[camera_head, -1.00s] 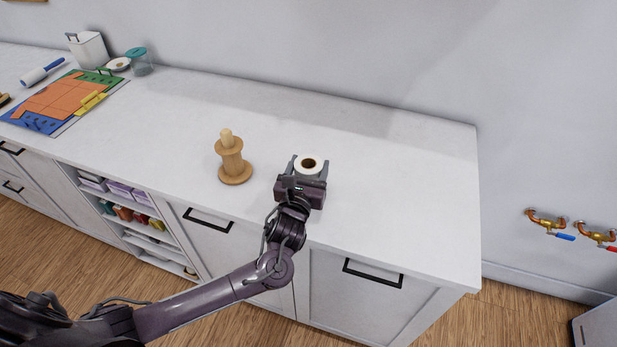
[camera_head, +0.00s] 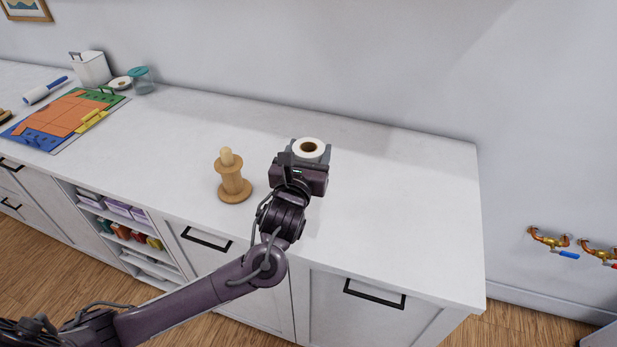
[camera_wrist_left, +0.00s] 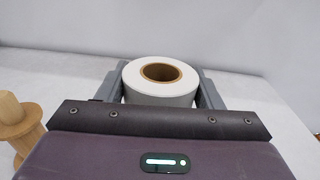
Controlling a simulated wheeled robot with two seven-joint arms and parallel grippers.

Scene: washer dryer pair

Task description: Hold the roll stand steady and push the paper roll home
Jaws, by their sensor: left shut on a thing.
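The wooden roll stand (camera_head: 233,184) stands upright on the white counter, a spool-like body with a short peg on top. It shows at the left edge of the left wrist view (camera_wrist_left: 14,122). The white paper roll (camera_head: 309,150), with a brown core, is to the right of the stand and apart from it. My left gripper (camera_head: 310,153) is shut on the paper roll, with a grey finger on each side in the left wrist view (camera_wrist_left: 160,88). The roll's underside is hidden by the gripper. My right gripper is not in view.
A coloured board (camera_head: 62,119), a white container (camera_head: 91,69), a teal-lidded jar (camera_head: 141,81) and a blue-handled roller (camera_head: 45,91) are at the far left. The counter (camera_head: 400,200) is clear right of the roll. Pipe taps (camera_head: 553,243) are on the right wall.

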